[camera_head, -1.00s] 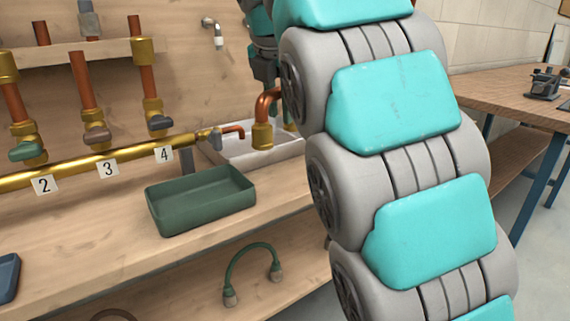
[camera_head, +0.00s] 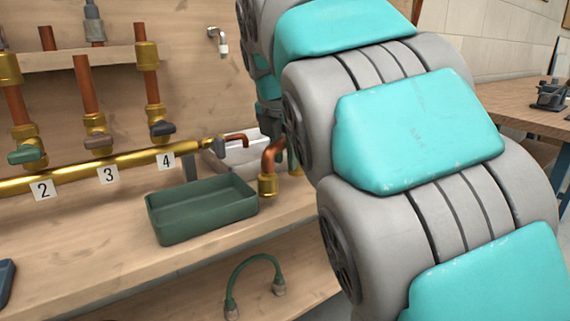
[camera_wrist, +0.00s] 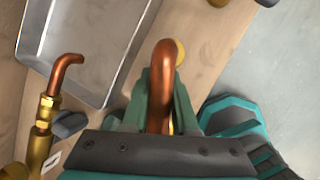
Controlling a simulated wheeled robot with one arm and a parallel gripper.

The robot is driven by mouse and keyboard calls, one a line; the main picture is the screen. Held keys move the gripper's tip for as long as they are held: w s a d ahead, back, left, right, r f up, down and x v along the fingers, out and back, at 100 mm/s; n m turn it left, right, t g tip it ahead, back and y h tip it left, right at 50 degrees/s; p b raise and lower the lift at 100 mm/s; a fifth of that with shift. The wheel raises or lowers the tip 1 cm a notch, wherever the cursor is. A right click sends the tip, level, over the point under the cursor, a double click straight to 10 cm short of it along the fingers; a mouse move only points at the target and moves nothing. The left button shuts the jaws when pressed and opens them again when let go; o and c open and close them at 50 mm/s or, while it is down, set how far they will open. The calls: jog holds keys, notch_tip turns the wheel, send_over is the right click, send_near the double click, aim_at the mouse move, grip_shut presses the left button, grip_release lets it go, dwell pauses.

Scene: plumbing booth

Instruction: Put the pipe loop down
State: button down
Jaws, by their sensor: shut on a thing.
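The pipe loop (camera_head: 271,162) is a bent copper pipe with brass ends. In the head view it is just right of the green tray, low over the bench's right part; I cannot tell whether its brass end touches the bench top. In the wrist view the pipe loop (camera_wrist: 162,75) stands between the green fingers of my gripper (camera_wrist: 163,92), which is shut on it. In the head view my arm hides the gripper and part of the loop.
The green tray (camera_head: 203,210) stands on the wooden bench (camera_head: 100,240). Behind is a pale sink (camera_wrist: 85,40) with a copper spout (camera_head: 237,139) at its left. A brass manifold (camera_head: 130,160) runs left. A green hose (camera_head: 252,262) lies on the lower shelf.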

jog(key=shift+f, duration=0.95)
jog(key=c, duration=0.7)
grip_release()
jog(key=p+v, duration=0.1)
jog(key=v, duration=1.1)
